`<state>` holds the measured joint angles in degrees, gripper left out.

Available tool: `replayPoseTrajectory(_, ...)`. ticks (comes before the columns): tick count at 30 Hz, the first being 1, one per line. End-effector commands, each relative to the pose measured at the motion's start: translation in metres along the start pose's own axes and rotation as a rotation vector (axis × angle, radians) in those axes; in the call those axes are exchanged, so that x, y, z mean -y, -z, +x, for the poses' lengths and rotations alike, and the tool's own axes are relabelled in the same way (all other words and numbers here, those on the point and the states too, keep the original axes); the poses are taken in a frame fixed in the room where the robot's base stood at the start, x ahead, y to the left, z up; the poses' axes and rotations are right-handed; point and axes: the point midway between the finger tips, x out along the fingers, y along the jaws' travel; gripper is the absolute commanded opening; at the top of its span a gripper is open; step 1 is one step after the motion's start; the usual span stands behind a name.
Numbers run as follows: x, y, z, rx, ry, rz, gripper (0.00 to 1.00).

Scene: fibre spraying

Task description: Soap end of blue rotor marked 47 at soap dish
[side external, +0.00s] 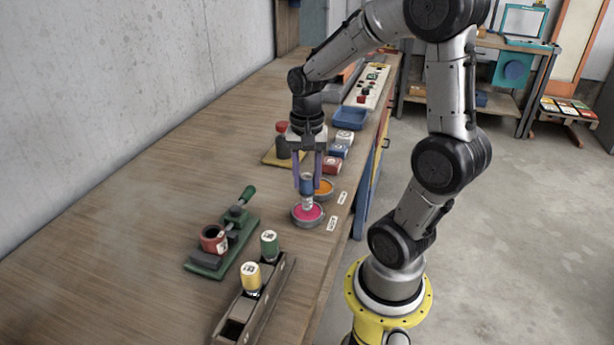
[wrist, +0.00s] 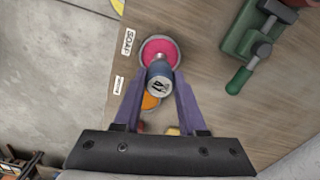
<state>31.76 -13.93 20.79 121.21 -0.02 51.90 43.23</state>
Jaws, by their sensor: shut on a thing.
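The soap dish (side external: 296,220) is a round grey dish with pink contents at the table's right edge. It also shows in the wrist view (wrist: 143,55), beside a label reading SOAP (wrist: 128,42). My gripper (side external: 307,182) has two purple fingers, shut on the blue rotor (side external: 307,187). The rotor is held roughly upright, and its number 47 reads on the top in the wrist view (wrist: 159,84). Its pale metal end (side external: 307,203) points down at the pink soap. I cannot tell whether it touches the soap.
An orange-filled dish (side external: 325,188) lies just behind the soap dish. In front stand a rack (side external: 233,328) with green (side external: 269,243) and yellow (side external: 251,277) rotors, and a green clamp (side external: 208,266) holding a red part. Behind are colored blocks (side external: 332,165), a red-topped bottle (side external: 282,140) and a blue tray (side external: 351,119).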

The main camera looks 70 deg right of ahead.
Motion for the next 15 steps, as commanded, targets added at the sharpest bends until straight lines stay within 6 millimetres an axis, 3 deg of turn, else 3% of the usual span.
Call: replayPoseTrajectory(15,0.0001,0.0001,0.0055,0.000,0.000,0.000,0.00)
